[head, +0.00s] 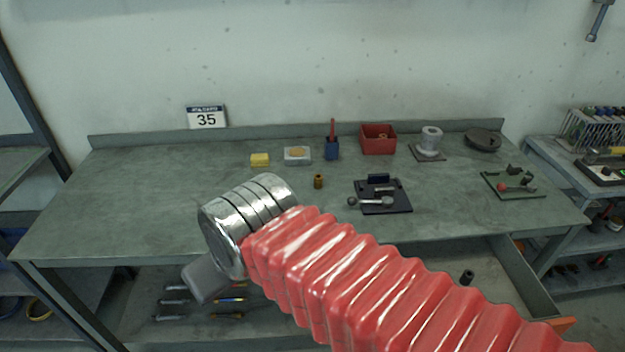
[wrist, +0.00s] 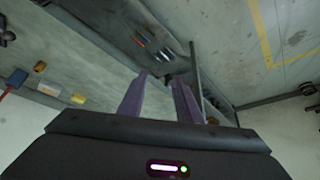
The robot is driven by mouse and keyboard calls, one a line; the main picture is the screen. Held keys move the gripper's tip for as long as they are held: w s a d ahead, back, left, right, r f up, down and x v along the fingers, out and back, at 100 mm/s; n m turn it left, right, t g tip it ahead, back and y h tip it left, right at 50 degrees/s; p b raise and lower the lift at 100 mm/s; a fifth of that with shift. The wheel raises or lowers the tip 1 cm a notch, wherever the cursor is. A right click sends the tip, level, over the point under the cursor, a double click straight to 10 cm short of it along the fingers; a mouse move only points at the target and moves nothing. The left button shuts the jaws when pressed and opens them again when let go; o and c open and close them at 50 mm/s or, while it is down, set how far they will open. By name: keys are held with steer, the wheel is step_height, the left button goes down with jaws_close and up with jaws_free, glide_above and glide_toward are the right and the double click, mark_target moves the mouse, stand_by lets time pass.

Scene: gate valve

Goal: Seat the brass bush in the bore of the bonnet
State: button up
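The brass bush (head: 318,181) stands on the green bench top, near the middle. It also shows at the left of the wrist view (wrist: 40,67). A grey flanged cylinder (head: 431,138), which looks like the bonnet, stands upright on a dark plate at the back right; its bore is too small to make out. My gripper (wrist: 160,75) shows two purple fingers apart with nothing held between them. In the head view my arm hides the fingers.
An open drawer (head: 510,275) juts out below. The bench's left side is clear.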

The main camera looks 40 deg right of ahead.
steer(key=shift+o, duration=0.5)
steer(key=shift+o, duration=0.6)
steer(key=shift+w, duration=0.1)
steer(key=shift+o, duration=0.7)
steer(key=shift+w+d+r+m, duration=0.2)
steer(key=shift+m, duration=0.1)
steer(key=w+d+r+m+g, duration=0.1)
steer(key=w+d+r+m, duration=0.2)
steer(key=w+d+m, duration=1.35)
steer(key=d+f+m, duration=0.2)
steer(key=d+m, duration=0.7)
steer(key=d, duration=0.4)
steer(key=d+f+m, duration=0.3)
steer(key=d+m, duration=0.7)
steer(key=d, duration=0.3)
steer(key=shift+s+d, duration=0.2)
steer(key=shift+d, duration=0.1)
glide_above(318, 181)
steer(key=s, duration=0.1)
step_height(318, 181, down, 8)
steer(key=shift+s+d, duration=0.15)
steer(key=shift+d, duration=0.2)
